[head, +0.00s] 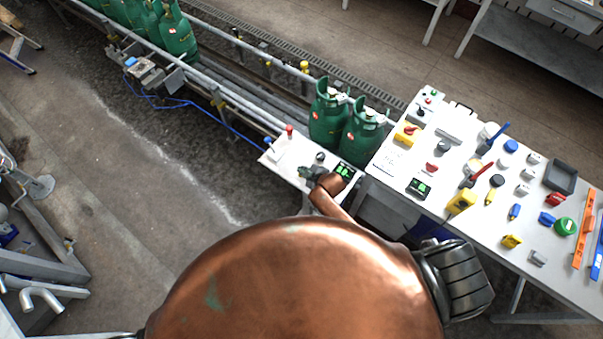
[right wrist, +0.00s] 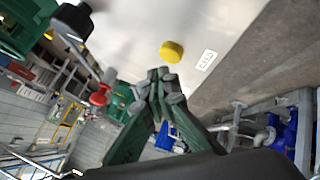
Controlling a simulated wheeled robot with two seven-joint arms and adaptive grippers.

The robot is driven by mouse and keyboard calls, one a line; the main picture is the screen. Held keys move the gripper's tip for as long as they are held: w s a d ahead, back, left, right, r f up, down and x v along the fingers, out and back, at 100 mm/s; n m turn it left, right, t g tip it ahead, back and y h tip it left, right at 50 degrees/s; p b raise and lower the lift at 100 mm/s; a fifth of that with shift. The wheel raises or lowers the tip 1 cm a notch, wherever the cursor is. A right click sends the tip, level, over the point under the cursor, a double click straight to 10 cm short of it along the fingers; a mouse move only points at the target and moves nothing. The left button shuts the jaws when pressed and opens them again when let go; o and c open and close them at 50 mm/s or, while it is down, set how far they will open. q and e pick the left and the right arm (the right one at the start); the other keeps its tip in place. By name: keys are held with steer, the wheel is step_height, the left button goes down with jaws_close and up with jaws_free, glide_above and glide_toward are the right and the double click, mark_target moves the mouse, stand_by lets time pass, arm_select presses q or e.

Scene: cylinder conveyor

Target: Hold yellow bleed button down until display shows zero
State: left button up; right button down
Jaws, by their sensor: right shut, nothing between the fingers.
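The yellow bleed button (right wrist: 172,51) is a short round cap on a pale panel in the right wrist view, beside a small white label (right wrist: 207,60). My right gripper (right wrist: 162,82) is shut and empty. Its fingertips show just below the button in that view, with a small visible gap between them. In the head view my right gripper (head: 312,177) is over the small white panel (head: 283,165) at the conveyor, and I cannot make out the yellow button there. A display (head: 344,171) with green digits sits right of the gripper; its reading is too small to tell. My left gripper is out of view.
Green gas cylinders (head: 328,113) stand on the conveyor just behind the panel. A red knob (head: 289,130) stands on the panel's far left. The white table (head: 450,160) on the right carries many small tools and parts. Open floor lies on the left.

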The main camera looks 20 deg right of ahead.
steer(key=shift+f, duration=0.1)
steer(key=shift+f, duration=0.3)
steer(key=shift+f+b, duration=0.5)
steer(key=shift+f, duration=0.05)
stand_by(2.1)
steer(key=shift+r, duration=0.1)
stand_by(1.5)
steer(key=shift+r+p, duration=0.85)
steer(key=shift+p, duration=0.15)
steer(key=shift+r, duration=0.1)
step_height(320, 180, up, 5)
steer(key=p, duration=0.5)
